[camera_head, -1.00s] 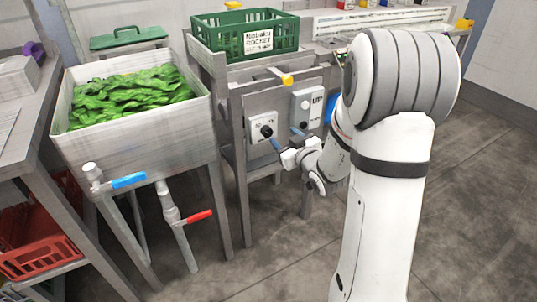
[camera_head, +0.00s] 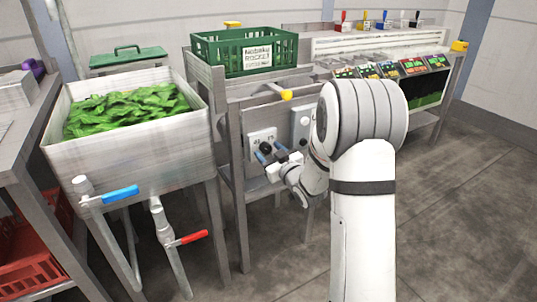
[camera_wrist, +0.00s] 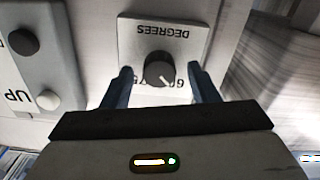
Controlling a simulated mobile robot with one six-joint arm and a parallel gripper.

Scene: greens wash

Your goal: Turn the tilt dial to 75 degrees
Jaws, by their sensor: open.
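The tilt dial (camera_wrist: 159,70) is a dark round knob with a pale pointer line, on a light plate marked DEGREES (camera_wrist: 200,33). In the wrist view the plate appears upside down, and the pointer slants to the lower right, near partly hidden numbers. My gripper (camera_wrist: 160,78) is open, with one blue-grey finger on each side of the dial. Whether the fingers touch the knob cannot be told. In the head view the dial (camera_head: 265,148) sits on the plate on the stand's front, with my gripper (camera_head: 269,156) right at it.
A panel marked UP (camera_wrist: 45,70) with a black and a white button is beside the dial plate. A basin of greens (camera_head: 130,150) stands left, with blue (camera_head: 120,194) and red (camera_head: 193,237) valve handles. A green crate (camera_head: 215,50) sits above the dial.

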